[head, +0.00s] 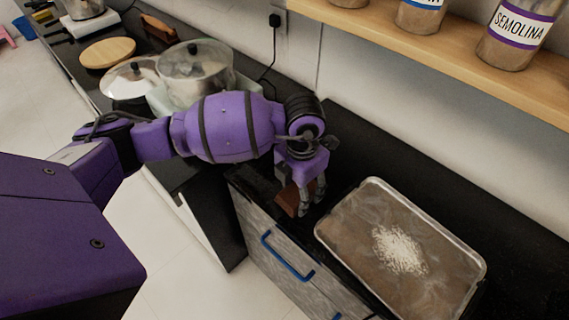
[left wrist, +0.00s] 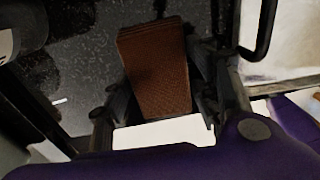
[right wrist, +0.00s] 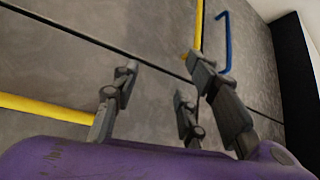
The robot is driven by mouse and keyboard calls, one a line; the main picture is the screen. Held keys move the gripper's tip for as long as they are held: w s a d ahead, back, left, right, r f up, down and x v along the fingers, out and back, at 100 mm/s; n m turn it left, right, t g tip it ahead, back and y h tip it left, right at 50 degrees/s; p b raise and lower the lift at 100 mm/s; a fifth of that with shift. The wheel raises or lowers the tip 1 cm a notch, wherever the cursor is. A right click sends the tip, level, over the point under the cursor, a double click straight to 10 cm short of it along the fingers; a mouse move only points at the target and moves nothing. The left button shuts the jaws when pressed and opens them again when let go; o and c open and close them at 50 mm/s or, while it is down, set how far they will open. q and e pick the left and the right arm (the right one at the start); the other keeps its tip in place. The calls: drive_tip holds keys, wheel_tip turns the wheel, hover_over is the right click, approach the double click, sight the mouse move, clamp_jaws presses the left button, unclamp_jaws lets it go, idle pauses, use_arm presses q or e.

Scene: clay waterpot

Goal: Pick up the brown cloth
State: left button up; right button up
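The brown cloth (head: 287,199) is a folded, textured strip at the front edge of the black counter, left of the metal tray. It also shows in the left wrist view (left wrist: 158,72), lying between the fingers. My left gripper (head: 312,203) is low over the counter at the cloth and partly covers it in the head view. Its fingers (left wrist: 163,102) stand apart, one on each side of the cloth; whether they touch its edges is hard to tell. My right gripper (right wrist: 160,80) is open and empty, facing grey cabinet fronts, and is not seen in the head view.
A metal tray (head: 335,246) with white powder lies right of my left gripper. A steel pot (head: 197,68) and a glass lid (head: 131,80) are at the back left. Jars (head: 515,35) stand on a wooden shelf (head: 440,60). A blue handle (head: 287,257) sticks out from the drawer.

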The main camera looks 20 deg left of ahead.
use_arm(q)
drive_tip(key=shift+r, duration=0.1)
drive_tip(key=c, duration=0.5)
drive_tip(key=shift+w, duration=0.1)
drive_tip(key=shift+r, duration=0.55)
drive_tip(key=r, duration=0.2)
drive_tip(key=shift+s+r, duration=0.2)
drive_tip(key=shift+r, duration=0.1)
drive_tip(key=s+r, duration=0.1)
drive_tip(key=r, duration=0.1)
drive_tip(key=s+r, duration=0.1)
drive_tip(key=s, duration=0.1)
drive_tip(key=s+r, duration=0.2)
drive_tip(key=shift+a+r, duration=0.25)
drive_tip(key=shift+r, duration=0.1)
drive_tip(key=s+r, duration=0.3)
drive_tip(key=s, duration=0.5)
drive_tip(key=shift+s+a+r, duration=0.2)
drive_tip(key=shift+s+a, duration=0.2)
drive_tip(key=shift+a, duration=0.05)
